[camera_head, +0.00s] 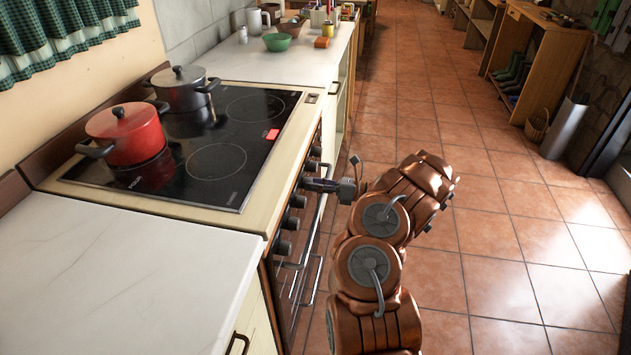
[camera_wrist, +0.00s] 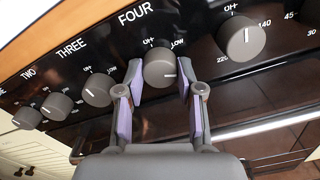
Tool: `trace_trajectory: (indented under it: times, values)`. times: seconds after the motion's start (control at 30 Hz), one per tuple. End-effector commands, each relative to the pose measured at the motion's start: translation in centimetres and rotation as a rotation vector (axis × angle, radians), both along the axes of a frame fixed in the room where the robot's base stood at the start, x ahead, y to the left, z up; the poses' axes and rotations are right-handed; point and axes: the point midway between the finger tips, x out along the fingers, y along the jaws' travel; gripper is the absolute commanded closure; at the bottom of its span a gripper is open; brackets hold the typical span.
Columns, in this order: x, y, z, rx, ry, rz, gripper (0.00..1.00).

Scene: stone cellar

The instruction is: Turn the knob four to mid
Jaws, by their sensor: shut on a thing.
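The knob four (camera_wrist: 160,68) is a dark grey round knob under the white word FOUR on the black oven panel. OFF is printed above it and LOW to its upper right. A short white line shows on its face; its exact setting is hard to read. My gripper (camera_wrist: 159,74) has its two lilac-padded fingers on either side of this knob, shut on it. In the head view, my gripper (camera_head: 318,185) reaches from the right to the row of knobs on the stove front, and it hides knob four there.
Knob three (camera_wrist: 97,90) and other knobs lie to the left; the oven temperature knob (camera_wrist: 241,37) is close on the right. The oven handle (camera_head: 316,280) runs below. A red pot (camera_head: 130,137) and a grey pot (camera_head: 185,92) stand on the hob. The tiled floor is free.

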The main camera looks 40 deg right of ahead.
Motion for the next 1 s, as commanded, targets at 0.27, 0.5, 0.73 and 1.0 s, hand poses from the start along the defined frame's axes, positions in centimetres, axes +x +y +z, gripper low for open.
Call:
trace_trajectory:
  times: [0.27, 0.5, 0.73, 1.0]
  values:
    - [0.00, 0.05, 0.01, 0.086, 0.079, 0.002, 0.98]
    - [0.01, 0.04, -0.01, 0.113, 0.102, 0.001, 0.98]
    - [0.01, 0.05, -0.03, 0.115, 0.104, 0.001, 0.98]
    - [0.02, 0.04, -0.02, 0.115, 0.102, 0.001, 0.50]
